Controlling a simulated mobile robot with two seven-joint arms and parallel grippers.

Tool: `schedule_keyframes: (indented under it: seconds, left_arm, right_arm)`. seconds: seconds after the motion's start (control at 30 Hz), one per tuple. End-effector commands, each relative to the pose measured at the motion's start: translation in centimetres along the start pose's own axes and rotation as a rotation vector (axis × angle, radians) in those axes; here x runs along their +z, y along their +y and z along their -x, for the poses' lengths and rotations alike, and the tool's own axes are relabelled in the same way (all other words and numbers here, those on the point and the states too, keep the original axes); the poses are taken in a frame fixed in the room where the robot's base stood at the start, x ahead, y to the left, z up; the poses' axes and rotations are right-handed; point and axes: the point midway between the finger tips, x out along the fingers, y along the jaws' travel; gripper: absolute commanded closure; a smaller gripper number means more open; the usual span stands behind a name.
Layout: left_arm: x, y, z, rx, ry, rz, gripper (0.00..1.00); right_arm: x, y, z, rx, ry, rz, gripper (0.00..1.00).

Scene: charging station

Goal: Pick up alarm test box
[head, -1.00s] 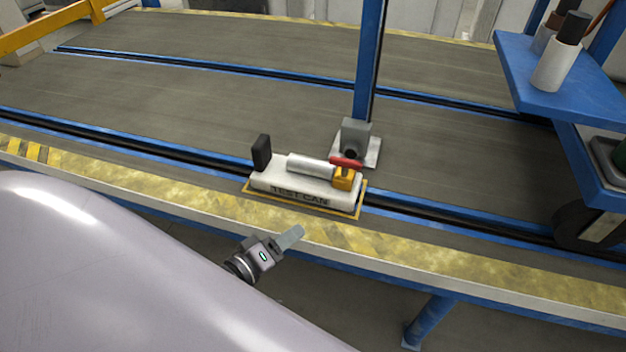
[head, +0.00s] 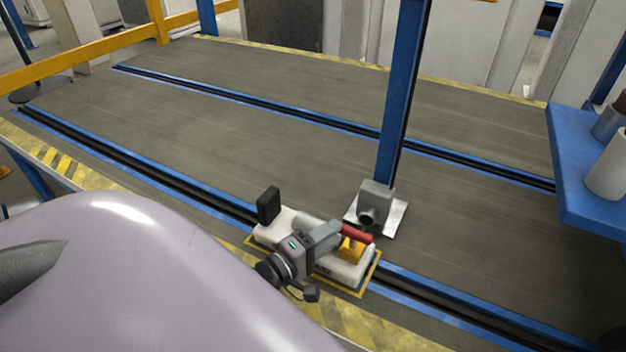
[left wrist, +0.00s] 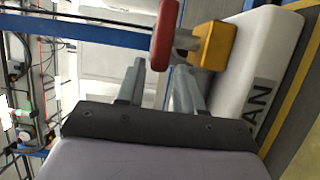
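The alarm test box (head: 345,270) is a white box with a black upright block at its left end, a yellow block (head: 352,247) and a red bar (head: 357,232) at its right. It sits inside a yellow outline at the platform's near edge. My left gripper (head: 330,237) is over the box in the head view and hides its middle. In the left wrist view, the two fingers (left wrist: 160,78) are apart, with nothing seen between them. The red part (left wrist: 164,40), yellow block (left wrist: 214,46) and white box body (left wrist: 262,60) lie just beyond and right of the fingertips. My right gripper is not in view.
A grey fitting on a white plate (head: 392,215) and a blue post (head: 402,100) stand just behind the box. Blue-edged rails cross the grey platform (head: 250,130). A blue shelf (head: 585,180) with cylinders is at the right. The platform's left part is clear.

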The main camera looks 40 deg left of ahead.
Motion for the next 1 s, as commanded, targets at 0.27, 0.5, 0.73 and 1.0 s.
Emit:
schedule_keyframes:
  seconds: [0.27, 0.5, 0.73, 1.0]
  left_arm:
    - [-0.4, 0.1, -3.2, 0.002, 0.000, -0.001, 0.64]
    - [-0.4, 0.1, -5.3, 0.000, -0.001, 0.000, 0.64]
    - [-0.4, 0.1, -5.5, -0.002, 0.000, 0.000, 0.64]
    - [-0.4, 0.1, -5.4, -0.001, -0.001, 0.000, 1.00]
  right_arm:
    - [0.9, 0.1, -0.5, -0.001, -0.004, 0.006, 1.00]
    - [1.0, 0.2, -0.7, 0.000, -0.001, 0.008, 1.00]
    - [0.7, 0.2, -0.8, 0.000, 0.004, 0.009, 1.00]
    - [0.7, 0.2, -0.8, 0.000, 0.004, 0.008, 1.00]
